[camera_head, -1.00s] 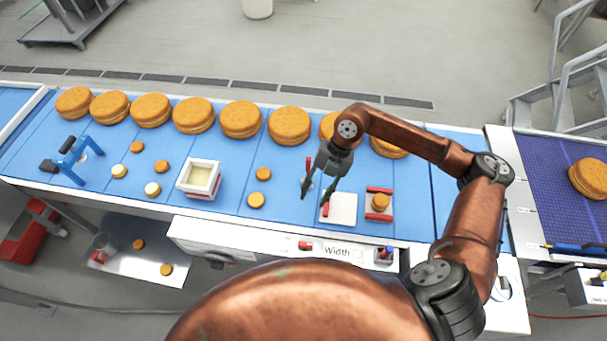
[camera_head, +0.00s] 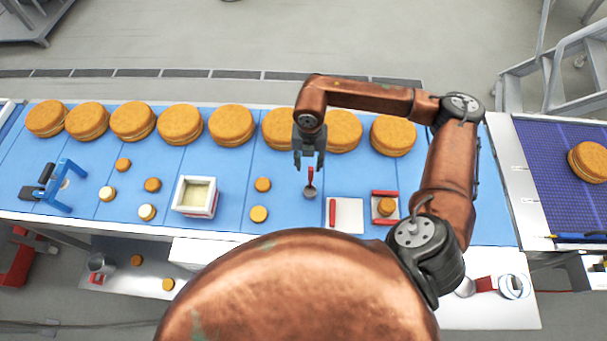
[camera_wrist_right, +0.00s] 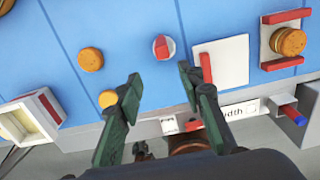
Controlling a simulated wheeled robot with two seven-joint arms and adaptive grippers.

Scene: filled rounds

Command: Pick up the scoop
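The scoop (camera_head: 310,191) stands on the blue belt with its red handle pointing up and its round metal bowl at the bottom. It also shows in the right wrist view (camera_wrist_right: 163,47), seen from above with the handle inside the bowl's outline. My right gripper (camera_head: 309,163) points down at the scoop's handle. In the right wrist view the two green-black fingers (camera_wrist_right: 160,80) are spread apart with nothing between them. The scoop appears beyond the fingertips there; the exact height gap is hard to tell. My left gripper is not in view.
A white board with a red bar (camera_head: 347,215) and a red-ended holder with a small round (camera_head: 386,207) lie right of the scoop. Small rounds (camera_head: 262,184) and a white box of cream (camera_head: 196,197) lie left. Large rounds (camera_head: 231,124) line the back.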

